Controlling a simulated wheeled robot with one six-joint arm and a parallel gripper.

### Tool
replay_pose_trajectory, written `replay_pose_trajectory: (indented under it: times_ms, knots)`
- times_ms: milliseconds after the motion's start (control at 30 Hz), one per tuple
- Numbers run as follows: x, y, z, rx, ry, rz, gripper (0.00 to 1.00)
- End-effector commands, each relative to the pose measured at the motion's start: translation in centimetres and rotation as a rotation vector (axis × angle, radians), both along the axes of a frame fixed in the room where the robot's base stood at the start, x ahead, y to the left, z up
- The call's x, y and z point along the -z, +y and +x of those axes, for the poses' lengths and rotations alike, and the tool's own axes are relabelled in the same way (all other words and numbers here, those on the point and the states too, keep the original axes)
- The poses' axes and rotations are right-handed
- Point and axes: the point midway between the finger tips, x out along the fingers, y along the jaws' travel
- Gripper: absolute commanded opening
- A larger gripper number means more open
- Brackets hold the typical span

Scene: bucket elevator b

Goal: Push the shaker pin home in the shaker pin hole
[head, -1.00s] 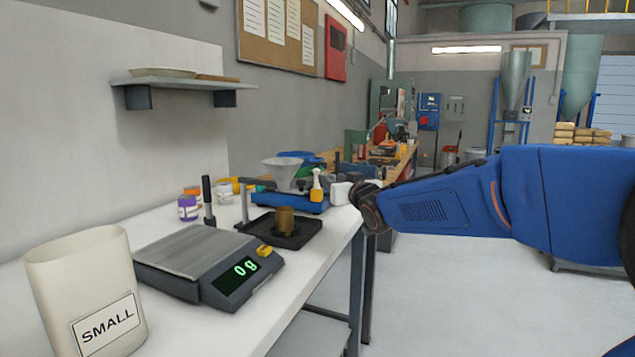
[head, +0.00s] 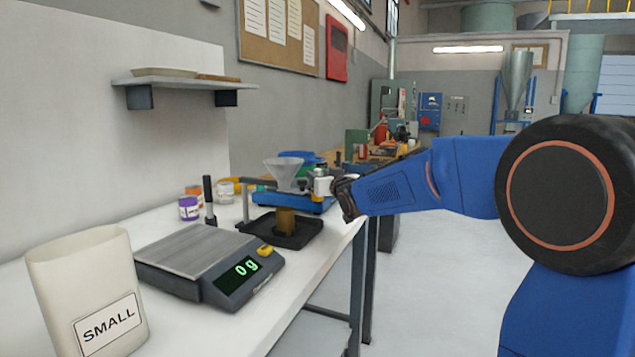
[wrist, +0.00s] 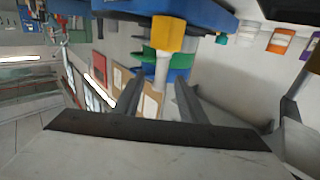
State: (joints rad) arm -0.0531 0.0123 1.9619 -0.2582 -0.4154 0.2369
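The shaker pin (wrist: 162,70) is a pale shaft at the yellow block (wrist: 168,33) on the blue shaker in the wrist view, which looks tilted over. My gripper (wrist: 158,88) is open, with one dark finger on each side of the shaft's free end. I see a gap on both sides, so the pin does not look clamped. In the head view my gripper (head: 322,185) is at the near side of the blue shaker (head: 295,202) and covers most of the yellow block and pin. The hole itself is hidden, and I cannot tell how deep the pin sits.
A grey funnel (head: 284,172) stands by the shaker. A dark tray (head: 281,236) with a brass cylinder (head: 285,221), a scale (head: 215,262) reading 0 g and a SMALL beaker (head: 85,290) stand nearer on the white bench. Floor to the bench's right is clear.

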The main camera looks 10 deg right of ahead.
Motion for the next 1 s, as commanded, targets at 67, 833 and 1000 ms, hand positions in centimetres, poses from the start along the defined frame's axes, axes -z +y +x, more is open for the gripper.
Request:
replay_pose_trajectory:
  times_ms: [67, 833, 1000]
  knots:
    - [0.0, 0.2, 1.2, 0.000, 0.000, 0.000, 0.38]
    - [-0.1, 0.4, 2.1, 0.000, -0.001, 0.000, 0.00]
    - [-0.5, 0.3, 2.1, 0.000, -0.001, 0.000, 0.00]
